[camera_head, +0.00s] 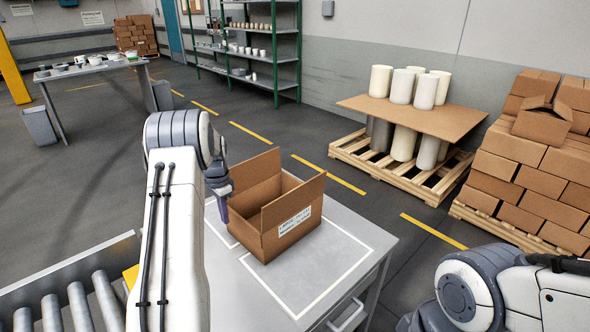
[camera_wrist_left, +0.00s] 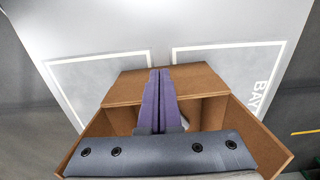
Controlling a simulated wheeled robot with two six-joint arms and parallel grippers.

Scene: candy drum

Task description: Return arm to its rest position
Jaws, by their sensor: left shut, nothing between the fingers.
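My left arm comes up from the bottom in the head view, and its gripper (camera_head: 223,208) points down at the left side of an open cardboard box (camera_head: 292,224). In the left wrist view the purple fingers of the left gripper (camera_wrist_left: 157,75) are together, with nothing between them. The box flap (camera_wrist_left: 205,85) lies behind them there. The box stands with its flaps open on a grey table, and a white label is on its front. Most of its inside is hidden. My right arm shows at the bottom right of the head view; its gripper is out of view.
The grey table (camera_head: 335,263) has white outlined bays. A roller conveyor (camera_head: 78,300) is at the lower left. A pallet (camera_head: 385,165) with white drums and a stack of cartons (camera_head: 515,148) stand at the right. Shelves (camera_head: 287,45) and open floor lie behind.

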